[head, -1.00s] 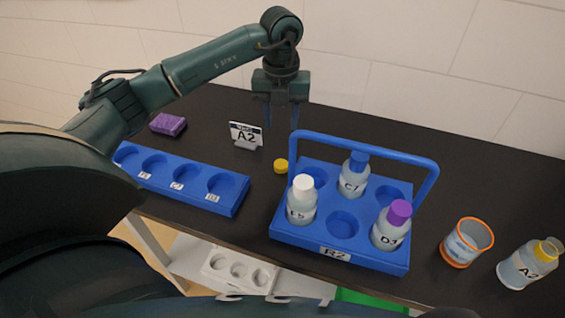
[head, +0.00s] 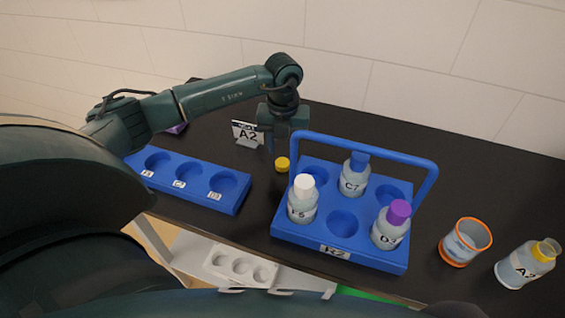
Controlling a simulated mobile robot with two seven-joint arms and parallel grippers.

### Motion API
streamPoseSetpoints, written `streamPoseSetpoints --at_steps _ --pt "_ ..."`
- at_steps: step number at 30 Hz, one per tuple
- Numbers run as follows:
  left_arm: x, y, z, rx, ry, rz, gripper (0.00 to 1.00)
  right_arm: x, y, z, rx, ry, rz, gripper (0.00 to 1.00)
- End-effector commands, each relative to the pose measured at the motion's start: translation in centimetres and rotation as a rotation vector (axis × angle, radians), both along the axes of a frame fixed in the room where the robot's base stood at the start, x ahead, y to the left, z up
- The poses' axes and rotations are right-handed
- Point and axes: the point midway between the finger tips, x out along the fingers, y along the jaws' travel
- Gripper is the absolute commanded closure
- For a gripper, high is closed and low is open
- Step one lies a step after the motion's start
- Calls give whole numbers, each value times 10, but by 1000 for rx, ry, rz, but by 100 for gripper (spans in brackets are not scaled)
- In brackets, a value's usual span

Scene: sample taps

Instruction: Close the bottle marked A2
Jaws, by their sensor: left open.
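The bottle marked A2 (head: 520,266) stands at the far right of the black table; it has a yellow neck ring and its top looks open. A small yellow cap (head: 282,164) lies on the table between the blue tray and the blue carrier. My left gripper (head: 283,145) points down just above and behind the cap, apart from it as far as I can tell. It is open and empty; its fingers are partly hidden by the carrier handle. My right gripper is not in view.
The blue carrier marked R2 (head: 337,252) holds bottles with white, blue and purple caps under a tall handle (head: 365,146). An orange-rimmed beaker (head: 464,243) stands beside bottle A2. A blue tray (head: 228,204) and an A2 sign (head: 246,134) are to the left.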

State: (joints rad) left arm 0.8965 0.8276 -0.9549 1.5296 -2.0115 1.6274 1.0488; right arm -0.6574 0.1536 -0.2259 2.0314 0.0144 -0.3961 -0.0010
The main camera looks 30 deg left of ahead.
Motion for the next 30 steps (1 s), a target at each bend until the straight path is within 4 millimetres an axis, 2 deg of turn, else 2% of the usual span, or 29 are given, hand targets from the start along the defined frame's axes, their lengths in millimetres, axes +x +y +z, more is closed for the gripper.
streamPoseSetpoints --at_steps 4,9,21,30 --pt "-5 -1 -20 1 7 0 60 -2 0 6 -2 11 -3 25" --pt "-5 -1 -43 0 4 0 60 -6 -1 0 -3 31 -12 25" --pt "-5 -1 -49 0 2 0 60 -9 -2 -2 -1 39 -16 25" --pt "-5 -1 -48 0 2 0 82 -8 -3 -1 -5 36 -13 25"
